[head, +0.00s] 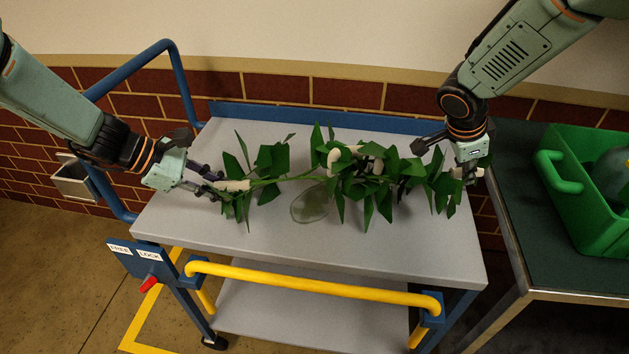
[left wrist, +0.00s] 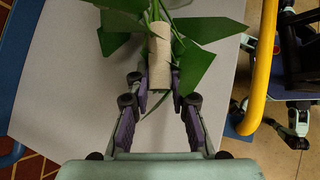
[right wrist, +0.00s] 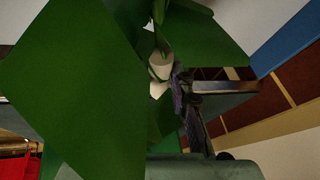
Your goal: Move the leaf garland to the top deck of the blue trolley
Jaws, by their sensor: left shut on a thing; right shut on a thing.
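The leaf garland (head: 360,180), dark green leaves with pale wrapped grips, stretches left to right over the grey top deck (head: 260,240) of the blue trolley. I cannot tell whether its middle touches the deck. My left gripper (head: 212,183) is shut on the beige grip at its left end; in the left wrist view this grip (left wrist: 159,60) sits between the fingertips (left wrist: 160,85). My right gripper (head: 468,172) is shut on the garland's right end, near the deck's right edge. In the right wrist view, large leaves (right wrist: 70,80) hide much of the pale grip (right wrist: 160,66) and one finger.
The trolley has a yellow front rail (head: 310,283), a blue left handle (head: 180,70), a red lever (head: 149,283) and a lower shelf (head: 300,315). A pale translucent oval (head: 312,204) shows by the garland. A dark table (head: 560,250) with a green crate (head: 590,230) stands at right.

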